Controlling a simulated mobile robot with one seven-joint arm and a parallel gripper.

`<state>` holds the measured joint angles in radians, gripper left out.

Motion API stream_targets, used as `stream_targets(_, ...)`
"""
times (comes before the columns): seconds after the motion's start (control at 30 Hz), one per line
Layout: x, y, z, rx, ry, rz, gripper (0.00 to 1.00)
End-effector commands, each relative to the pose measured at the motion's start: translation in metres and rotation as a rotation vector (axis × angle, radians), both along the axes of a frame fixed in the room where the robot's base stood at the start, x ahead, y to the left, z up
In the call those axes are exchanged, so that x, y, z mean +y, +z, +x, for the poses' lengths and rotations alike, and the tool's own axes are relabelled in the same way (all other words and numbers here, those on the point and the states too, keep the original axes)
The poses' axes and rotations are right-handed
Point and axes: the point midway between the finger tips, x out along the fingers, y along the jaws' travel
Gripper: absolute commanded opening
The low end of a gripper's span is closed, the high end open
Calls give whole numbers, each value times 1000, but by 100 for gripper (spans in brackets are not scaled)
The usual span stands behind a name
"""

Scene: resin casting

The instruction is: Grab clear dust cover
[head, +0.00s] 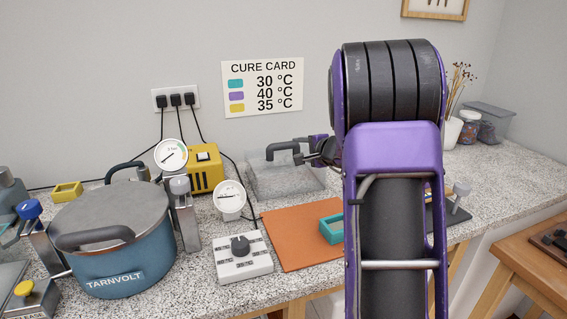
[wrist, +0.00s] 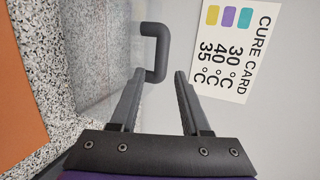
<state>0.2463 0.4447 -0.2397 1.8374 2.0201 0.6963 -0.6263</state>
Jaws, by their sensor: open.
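The clear dust cover (head: 290,182) is a see-through box standing on the speckled counter by the back wall, with a dark bent handle (head: 284,147) on top. My gripper (head: 308,155) is at the right end of this handle in the head view, partly hidden by my purple arm. In the wrist view the gripper (wrist: 160,74) is open, and the dark grey handle (wrist: 158,50) shows just ahead of the fingertips, its near bend lined up with the gap. The clear cover wall (wrist: 112,60) shows faintly left of the handle. Nothing is held.
A blue pressure pot (head: 120,240), a yellow box (head: 206,172), a gauge (head: 229,196) and a white control box (head: 241,256) stand left of the cover. An orange mat (head: 290,240) with a teal frame (head: 331,229) lies in front. A cure card (head: 262,86) hangs behind.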

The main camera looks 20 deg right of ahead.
Motion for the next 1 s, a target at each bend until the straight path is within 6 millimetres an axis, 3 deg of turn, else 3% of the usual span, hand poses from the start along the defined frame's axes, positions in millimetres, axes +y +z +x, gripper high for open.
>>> stream_targets(0.23, 7, -17, 46, 1, 2, -2, 47)
stream_targets(0.53, 10, -22, 67, 0, 2, -2, 47)
stream_targets(0.8, 13, -32, 101, 0, 2, -2, 47)
stream_targets(1.0, 14, -35, 108, -1, 1, -3, 47)
